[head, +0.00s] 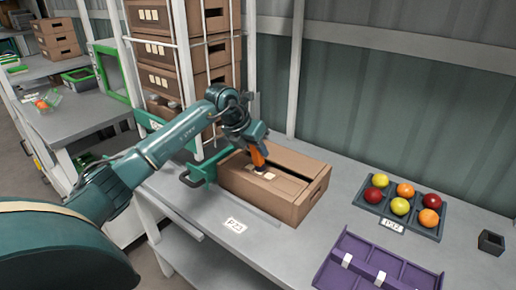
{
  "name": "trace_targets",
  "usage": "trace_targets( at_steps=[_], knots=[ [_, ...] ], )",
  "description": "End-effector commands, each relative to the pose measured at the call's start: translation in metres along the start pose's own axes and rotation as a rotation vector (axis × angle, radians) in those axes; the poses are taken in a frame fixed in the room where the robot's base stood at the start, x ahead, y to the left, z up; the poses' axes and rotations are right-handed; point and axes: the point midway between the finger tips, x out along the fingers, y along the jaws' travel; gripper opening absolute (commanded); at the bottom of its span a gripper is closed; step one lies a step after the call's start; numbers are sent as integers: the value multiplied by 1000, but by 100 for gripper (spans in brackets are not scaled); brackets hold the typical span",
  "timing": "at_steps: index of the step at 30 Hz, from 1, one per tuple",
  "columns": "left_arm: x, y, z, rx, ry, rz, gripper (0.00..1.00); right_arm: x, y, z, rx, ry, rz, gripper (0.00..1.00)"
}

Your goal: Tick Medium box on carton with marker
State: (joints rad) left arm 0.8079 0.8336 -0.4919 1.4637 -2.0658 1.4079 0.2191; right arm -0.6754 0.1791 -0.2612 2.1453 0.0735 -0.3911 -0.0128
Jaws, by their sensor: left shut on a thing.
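The brown carton (261,202) sits on the grey bench, with a pale label (287,186) on its top. My left gripper (257,144) is shut on an orange marker (258,157) and holds it tip-down over the label end of the carton. The marker's tip is at or just above the carton's top; I cannot tell whether it touches. The boxes and any marks on the label are too small to read. My right gripper is not in view.
A green bracket (204,171) stands at the carton's left end. To the right are a dark tray (370,207) of red, orange and yellow tomatoes, a purple divided tray (343,244) and a small dark holder (491,243). Stacked cartons (160,82) stand behind.

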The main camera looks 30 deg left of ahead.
Motion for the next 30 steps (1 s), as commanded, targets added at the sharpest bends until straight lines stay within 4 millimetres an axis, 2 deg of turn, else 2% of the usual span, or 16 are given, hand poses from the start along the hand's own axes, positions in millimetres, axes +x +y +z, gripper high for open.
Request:
trace_targets(
  at_steps=[19, 30],
  knots=[
    [-48, -9, 26, 0, -3, 1, 0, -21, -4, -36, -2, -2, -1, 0],
    [-51, -10, 27, 0, -2, 0, 0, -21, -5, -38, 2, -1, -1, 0]
  ],
)
